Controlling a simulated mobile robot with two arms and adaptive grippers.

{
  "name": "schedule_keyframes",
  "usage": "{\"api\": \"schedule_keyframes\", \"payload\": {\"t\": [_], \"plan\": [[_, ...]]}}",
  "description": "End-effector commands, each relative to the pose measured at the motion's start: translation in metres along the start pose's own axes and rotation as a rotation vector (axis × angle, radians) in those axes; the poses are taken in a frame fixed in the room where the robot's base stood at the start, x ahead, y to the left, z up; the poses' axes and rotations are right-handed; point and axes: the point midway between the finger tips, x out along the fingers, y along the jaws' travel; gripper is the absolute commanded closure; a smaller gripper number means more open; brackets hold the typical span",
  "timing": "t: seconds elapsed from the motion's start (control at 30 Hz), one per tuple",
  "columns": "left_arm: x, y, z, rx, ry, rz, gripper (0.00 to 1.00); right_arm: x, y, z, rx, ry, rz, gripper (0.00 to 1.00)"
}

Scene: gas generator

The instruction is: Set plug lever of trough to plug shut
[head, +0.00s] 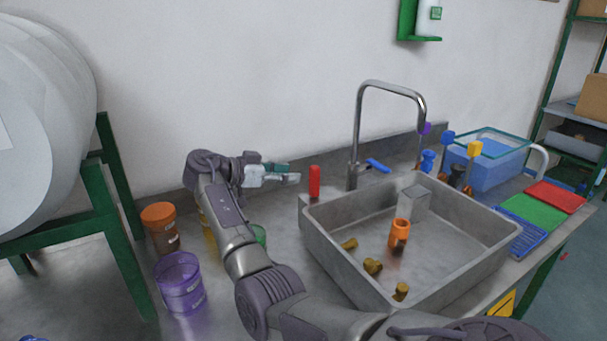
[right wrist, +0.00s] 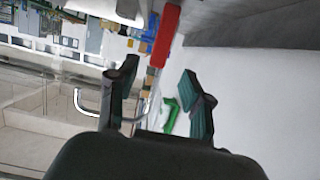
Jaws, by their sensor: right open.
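The trough (head: 332,250) is a grey metal sink set in the counter, in the head view. A red upright lever (head: 314,181), which looks like the plug lever, stands by its back left corner. In the right wrist view the red lever (right wrist: 165,35) shows tilted, ahead of the fingertips. My right gripper (head: 289,174) is open and empty, just left of the lever and apart from it. Its two dark fingers (right wrist: 160,70) show spread in the wrist view. My left gripper is not in view. The plug itself cannot be made out.
A tall faucet (head: 357,140) with a blue handle (head: 377,165) rises behind the trough. Inside the trough are an orange cup (head: 399,232) and several brownish pieces. Brown (head: 160,228) and purple (head: 180,283) buckets stand left of my arm. A blue water tank (head: 492,165) stands at right.

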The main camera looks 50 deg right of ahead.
Motion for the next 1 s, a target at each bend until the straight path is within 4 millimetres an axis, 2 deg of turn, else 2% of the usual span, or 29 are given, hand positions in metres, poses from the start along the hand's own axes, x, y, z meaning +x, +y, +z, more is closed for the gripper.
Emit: {"api": "schedule_keyframes", "payload": {"t": [0.03, 0.1, 0.3, 0.9, 1.0], "plan": [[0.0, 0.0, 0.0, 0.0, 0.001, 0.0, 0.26, -0.011, -0.001, -0.001, 0.0, 0.0, -0.003, 0.5], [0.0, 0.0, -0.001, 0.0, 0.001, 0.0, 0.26, -0.022, 0.0, 0.0, 0.0, 0.0, -0.002, 0.5], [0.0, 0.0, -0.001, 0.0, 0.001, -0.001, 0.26, -0.041, 0.0, 0.0, 0.0, 0.0, -0.001, 0.5], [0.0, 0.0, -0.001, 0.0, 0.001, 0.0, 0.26, -0.043, 0.0, -0.001, 0.0, 0.001, 0.0, 0.5], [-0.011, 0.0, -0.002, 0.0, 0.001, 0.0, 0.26, -0.046, 0.0, -0.011, 0.001, 0.001, -0.001, 0.5]]}}
